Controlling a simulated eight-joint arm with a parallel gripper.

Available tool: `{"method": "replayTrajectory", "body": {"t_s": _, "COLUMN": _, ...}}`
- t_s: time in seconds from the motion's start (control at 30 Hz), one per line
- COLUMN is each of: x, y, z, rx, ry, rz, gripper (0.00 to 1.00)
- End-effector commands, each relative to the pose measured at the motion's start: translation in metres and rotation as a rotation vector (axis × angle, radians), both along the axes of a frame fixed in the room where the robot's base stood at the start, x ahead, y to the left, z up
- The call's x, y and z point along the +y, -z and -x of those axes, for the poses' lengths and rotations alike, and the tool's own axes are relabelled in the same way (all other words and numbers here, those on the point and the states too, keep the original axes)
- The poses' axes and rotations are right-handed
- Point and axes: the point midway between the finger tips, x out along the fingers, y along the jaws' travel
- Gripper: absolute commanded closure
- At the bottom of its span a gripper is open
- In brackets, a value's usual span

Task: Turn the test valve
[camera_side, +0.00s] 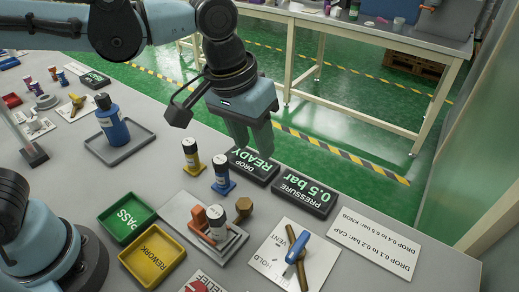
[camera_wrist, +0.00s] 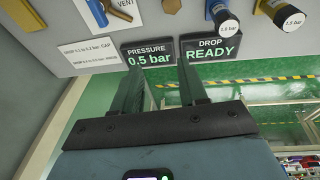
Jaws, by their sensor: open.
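The test valve has a blue handle (camera_side: 297,249) on a brass body (camera_side: 302,274), mounted on a pale plate (camera_side: 268,262) marked VENT and HOLD at the front right of the bench. The handle lies slanted beside the VENT word; I cannot tell which mark it is set to. In the wrist view the blue handle (camera_wrist: 97,12) shows at the top edge, partly cut off. My gripper (camera_side: 251,142) is open and empty, above the back edge of the bench, behind and left of the valve and not touching it. Its fingers (camera_wrist: 162,86) point toward the two displays.
The pressure display (camera_side: 305,193) reads 0.5 bar; the drop display (camera_side: 252,164) reads READY. Two capped columns, yellow-based (camera_side: 192,157) and blue-based (camera_side: 223,174), stand nearby. A fixture (camera_side: 184,212) holds a column beside a brass knob (camera_side: 243,206). PASS (camera_side: 127,217) and REWORK (camera_side: 152,255) trays lie left.

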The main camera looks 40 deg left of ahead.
Motion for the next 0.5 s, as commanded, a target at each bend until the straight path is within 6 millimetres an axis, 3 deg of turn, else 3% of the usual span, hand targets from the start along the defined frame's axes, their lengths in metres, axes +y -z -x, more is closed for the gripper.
{"method": "replayTrajectory", "body": {"t_s": 0.03, "x": -0.024, "y": 0.001, "z": 0.002, "rx": 0.034, "ry": 0.013, "rz": -0.010, "gripper": 0.57}}
{"method": "replayTrajectory", "body": {"t_s": 0.2, "x": -0.083, "y": 0.008, "z": 0.018, "rx": 0.131, "ry": 0.010, "rz": -0.061, "gripper": 0.57}}
{"method": "replayTrajectory", "body": {"t_s": 0.33, "x": -0.111, "y": 0.014, "z": 0.030, "rx": 0.172, "ry": 0.006, "rz": -0.094, "gripper": 0.57}}
{"method": "replayTrajectory", "body": {"t_s": 0.5, "x": -0.125, "y": 0.018, "z": 0.037, "rx": 0.192, "ry": -0.001, "rz": -0.114, "gripper": 0.57}}
